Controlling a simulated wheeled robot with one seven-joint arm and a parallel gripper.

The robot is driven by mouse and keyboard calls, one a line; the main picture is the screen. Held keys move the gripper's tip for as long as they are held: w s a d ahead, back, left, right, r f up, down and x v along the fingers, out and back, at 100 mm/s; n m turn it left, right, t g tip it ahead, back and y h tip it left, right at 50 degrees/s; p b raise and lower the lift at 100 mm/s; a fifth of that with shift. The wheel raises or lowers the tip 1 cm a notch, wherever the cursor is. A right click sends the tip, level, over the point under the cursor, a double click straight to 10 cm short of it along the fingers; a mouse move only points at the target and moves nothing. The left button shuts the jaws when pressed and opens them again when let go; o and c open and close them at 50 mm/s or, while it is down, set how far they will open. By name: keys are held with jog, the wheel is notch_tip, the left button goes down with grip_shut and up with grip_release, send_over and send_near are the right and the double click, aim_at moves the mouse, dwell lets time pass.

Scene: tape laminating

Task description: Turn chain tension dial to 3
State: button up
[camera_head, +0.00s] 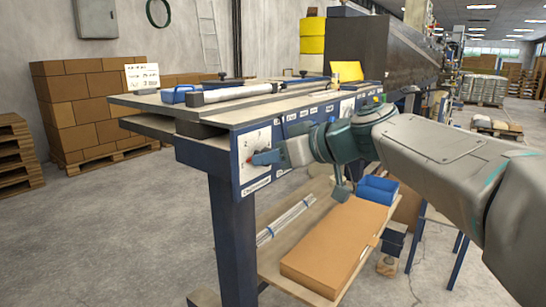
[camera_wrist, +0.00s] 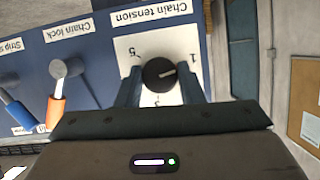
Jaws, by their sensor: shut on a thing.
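The chain tension dial (camera_wrist: 159,74) is a round black knob with a white pointer line, on a white numbered plate (camera_wrist: 125,45) that also shows in the head view (camera_head: 250,140). The wrist view shows the plate upside down, with 5 at upper left, 1 at upper right and a partly hidden 3 below the knob. The pointer faces right, a little toward the 1 side. My gripper (camera_wrist: 159,92) has one finger on each side of the knob and is shut on it. In the head view my gripper (camera_head: 266,157) is at the panel's near end and hides the dial.
An orange-handled chain lock lever (camera_wrist: 56,100) and another lever (camera_wrist: 18,112) sit beside the dial on the blue panel. The worktable (camera_head: 240,112) carries rods and a blue tray. A cardboard box (camera_head: 335,245) lies on the lower shelf.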

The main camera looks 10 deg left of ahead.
jog(key=shift+w+d+f+m+g+y+p, duration=0.15)
jog(key=shift+m+g+y, duration=0.8)
jog(key=shift+m, duration=2.2)
jog(key=shift+a+f+m+g+y+p, duration=0.1)
jog(key=shift+f+m+g+y+p, duration=0.15)
jog(key=shift+m+y, duration=2.1)
jog(key=shift+w+d+f+m+g+y+p, duration=0.1)
jog(key=shift+m+g+y, duration=0.5)
jog(key=shift+m, duration=3.3)
jog(key=o, duration=1)
jog(key=shift+c, duration=0.2)
jog(key=p+v, duration=0.1)
jog(key=v, duration=1.2)
jog(key=shift+d, duration=0.35)
